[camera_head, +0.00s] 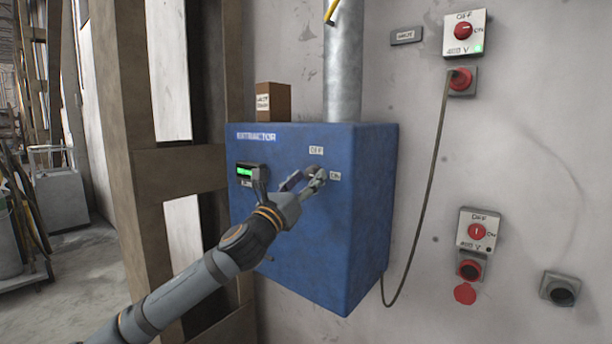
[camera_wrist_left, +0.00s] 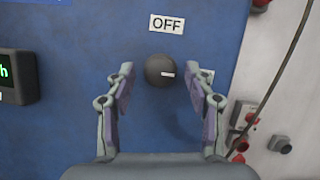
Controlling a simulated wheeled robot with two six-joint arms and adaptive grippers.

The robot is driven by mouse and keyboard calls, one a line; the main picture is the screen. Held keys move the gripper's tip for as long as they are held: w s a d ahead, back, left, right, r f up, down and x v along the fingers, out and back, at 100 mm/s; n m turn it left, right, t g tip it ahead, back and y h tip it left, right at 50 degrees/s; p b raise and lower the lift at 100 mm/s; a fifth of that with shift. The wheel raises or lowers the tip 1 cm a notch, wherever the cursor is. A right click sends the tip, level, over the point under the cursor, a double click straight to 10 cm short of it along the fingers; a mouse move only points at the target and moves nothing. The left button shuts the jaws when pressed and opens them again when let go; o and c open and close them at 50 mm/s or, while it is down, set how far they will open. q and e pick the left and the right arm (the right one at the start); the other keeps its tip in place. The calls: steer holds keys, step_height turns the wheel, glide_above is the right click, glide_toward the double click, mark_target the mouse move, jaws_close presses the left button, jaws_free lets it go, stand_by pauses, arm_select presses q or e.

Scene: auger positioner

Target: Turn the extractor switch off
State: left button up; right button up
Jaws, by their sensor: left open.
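The extractor (camera_head: 345,250) is a blue box on the wall with an EXTRACTOR label. Its switch is a dark round knob, seen in the left wrist view (camera_wrist_left: 160,70). The knob's white mark points right, toward a label partly hidden by a finger; the head view shows an ON label (camera_head: 335,176) on that side. The OFF label (camera_wrist_left: 167,24) is above the knob. My left gripper (camera_head: 314,177) is open in front of the knob, with one finger on each side in the left wrist view (camera_wrist_left: 161,82). I cannot tell whether the fingers touch it. My right gripper is not in view.
A small green display (camera_head: 247,172) is left of the knob. A brown box (camera_head: 273,102) stands on top and a metal pipe (camera_head: 343,70) rises from it. A cable (camera_head: 427,190) hangs at right from a red plug, near wall switches (camera_head: 464,33). Wooden beams (camera_head: 135,130) stand left.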

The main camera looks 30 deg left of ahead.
arm_select(q)
jaws_close()
steer(key=shift+r+n+y+p, duration=0.2)
steer(key=shift+n+y+p, duration=0.4)
steer(key=shift+n+p, duration=0.3)
steer(key=n+g+y+p, duration=0.1)
steer(key=n+p, duration=0.4)
steer(key=n+g+y+p, duration=0.1)
steer(key=n+g+p, duration=0.1)
steer(key=n+p, duration=0.3)
steer(key=r+n+g+y+p, duration=0.1)
steer(key=n+g+y+p, duration=0.1)
steer(key=n+p, duration=0.3)
steer(key=shift+d+n+p, duration=0.35)
steer(key=shift+n, duration=0.45)
steer(key=shift+f+n+g+p, duration=0.15)
steer(key=shift+n+g+p, duration=0.45)
steer(key=shift+n+p, duration=0.6)
jaws_free()
steer(key=shift+a, duration=0.1)
